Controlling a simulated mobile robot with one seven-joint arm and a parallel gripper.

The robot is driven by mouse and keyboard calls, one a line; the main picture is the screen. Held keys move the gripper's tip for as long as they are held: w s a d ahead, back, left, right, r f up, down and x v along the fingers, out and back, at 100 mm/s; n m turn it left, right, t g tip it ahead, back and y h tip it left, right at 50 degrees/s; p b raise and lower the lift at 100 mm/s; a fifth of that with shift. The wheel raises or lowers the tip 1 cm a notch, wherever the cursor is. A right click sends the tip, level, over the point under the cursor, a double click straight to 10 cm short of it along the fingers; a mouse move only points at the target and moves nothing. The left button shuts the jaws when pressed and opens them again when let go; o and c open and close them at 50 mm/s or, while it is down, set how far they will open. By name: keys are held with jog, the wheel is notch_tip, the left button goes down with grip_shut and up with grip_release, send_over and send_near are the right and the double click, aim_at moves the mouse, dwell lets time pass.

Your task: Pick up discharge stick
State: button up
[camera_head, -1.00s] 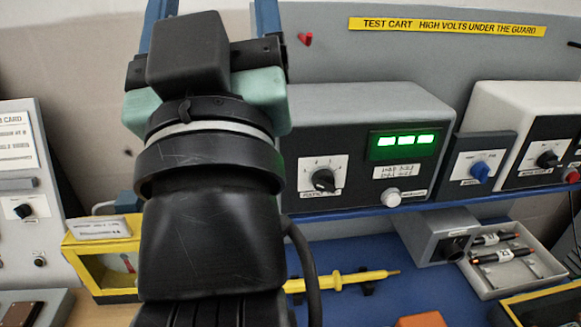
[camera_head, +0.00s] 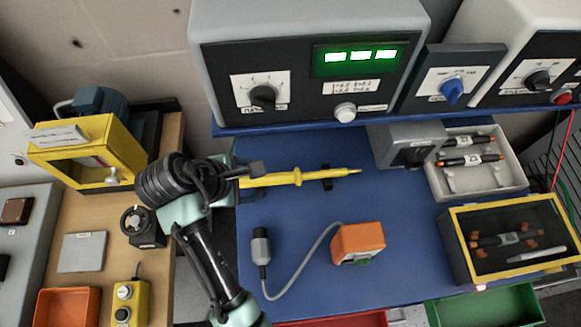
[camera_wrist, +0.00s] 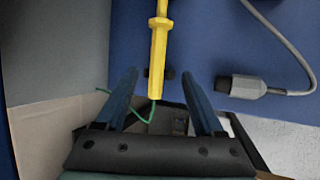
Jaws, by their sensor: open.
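The yellow discharge stick (camera_head: 300,178) lies on the blue bench top, its thin tip pointing right towards the grey box. It rests on a small dark holder (camera_head: 327,177). My gripper (camera_head: 254,170) is at the stick's left, handle end and hides part of it. In the wrist view my gripper (camera_wrist: 159,75) is open, with one blue finger on each side of the yellow handle (camera_wrist: 158,62). I cannot tell whether the fingers are level with the handle or above it. A green wire (camera_wrist: 135,110) runs from the handle's end.
An orange block (camera_head: 358,243) with a grey cable and plug (camera_head: 261,246) lies in front of the stick. A grey box (camera_head: 404,145) and a light tray (camera_head: 480,190) stand at the right. The yellow-framed guard (camera_head: 85,150) is at the left. The meter shelf (camera_head: 290,127) runs behind.

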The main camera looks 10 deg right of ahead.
aim_at(274, 180)
jog(key=x, duration=0.5)
jog(key=shift+w+d+f, duration=0.1)
jog(key=shift+w+f, duration=0.05)
jog(key=shift+f, duration=0.1)
jog(key=x, duration=0.4)
jog(key=shift+w+d, duration=0.2)
jog(key=shift+d, duration=0.05)
jog(key=shift+w+f, duration=0.1)
jog(key=shift+f, duration=0.2)
jog(key=shift+f+p, duration=0.25)
jog(key=shift+p, duration=0.1)
jog(key=shift+d, duration=0.1)
grip_shut()
